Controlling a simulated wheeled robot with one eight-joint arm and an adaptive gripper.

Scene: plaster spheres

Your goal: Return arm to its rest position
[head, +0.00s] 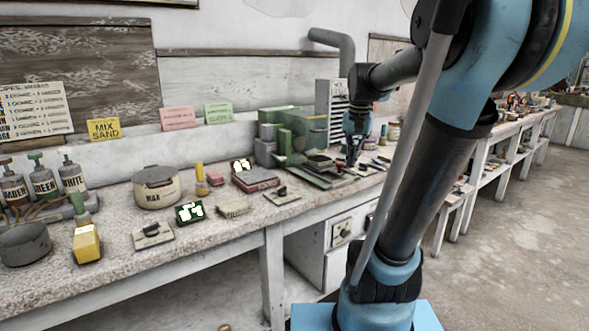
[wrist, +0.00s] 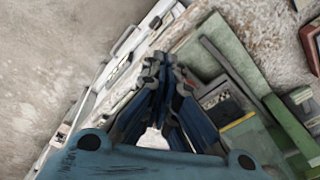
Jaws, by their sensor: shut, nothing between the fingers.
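My blue and black arm (head: 408,190) rises at the right of the head view and reaches over the workbench (head: 335,204). My gripper (head: 353,163) points down above the cluttered right part of the bench, close to a green board with small things on it. In the wrist view my gripper (wrist: 158,68) has its fingers drawn together, with nothing seen between the tips. Below the fingers in that view are the bench edge and green pieces (wrist: 232,60). The gap between fingertips and bench cannot be told.
Green blocks (head: 286,141) and a grey drawer unit (head: 331,103) stand behind my gripper. A wax pot (head: 156,187), a yellow block (head: 87,243) and labelled bottles (head: 42,180) stand at left. The floor (head: 500,250) at right is clear.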

